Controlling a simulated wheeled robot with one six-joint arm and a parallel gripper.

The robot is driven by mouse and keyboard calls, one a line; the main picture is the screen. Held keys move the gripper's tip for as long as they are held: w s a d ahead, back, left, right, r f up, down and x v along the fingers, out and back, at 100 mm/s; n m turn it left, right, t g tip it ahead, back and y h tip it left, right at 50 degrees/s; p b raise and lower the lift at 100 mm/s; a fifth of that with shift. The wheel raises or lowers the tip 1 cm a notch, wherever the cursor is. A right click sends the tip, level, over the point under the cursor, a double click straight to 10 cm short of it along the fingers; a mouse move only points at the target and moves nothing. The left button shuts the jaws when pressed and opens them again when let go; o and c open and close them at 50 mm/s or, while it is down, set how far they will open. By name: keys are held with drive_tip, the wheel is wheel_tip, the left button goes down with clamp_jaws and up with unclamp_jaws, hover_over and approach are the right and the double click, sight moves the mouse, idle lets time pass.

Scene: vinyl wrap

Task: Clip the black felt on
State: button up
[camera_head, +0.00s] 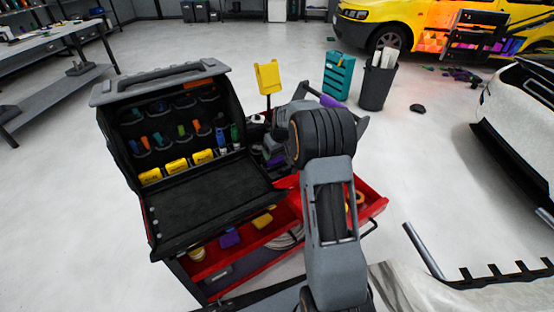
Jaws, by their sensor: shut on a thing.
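My arm rises from the bottom of the head view, and its thick dark joint stands in front of the tool cart's right side. The arm hides my gripper's fingers and whatever they hold. A yellow plate-like piece (267,78) stands upright on a thin stem behind the cart, left of my arm. It looks like a squeegee or holder, but I cannot tell which. I cannot make out the black felt as a separate piece. The open case on the cart has a bare dark work surface (215,194).
The red tool cart (218,285) has open drawers with yellow and purple items. Several tools and yellow pieces line the case lid (152,87). A teal rack (338,75) and a dark bin (377,86) stand behind. A pale car (519,135) is at right.

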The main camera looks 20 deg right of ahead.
drive_tip(key=shift+f+b, duration=0.95)
idle(1.7)
drive_tip(key=o, duration=0.8)
drive_tip(key=v, duration=1.4)
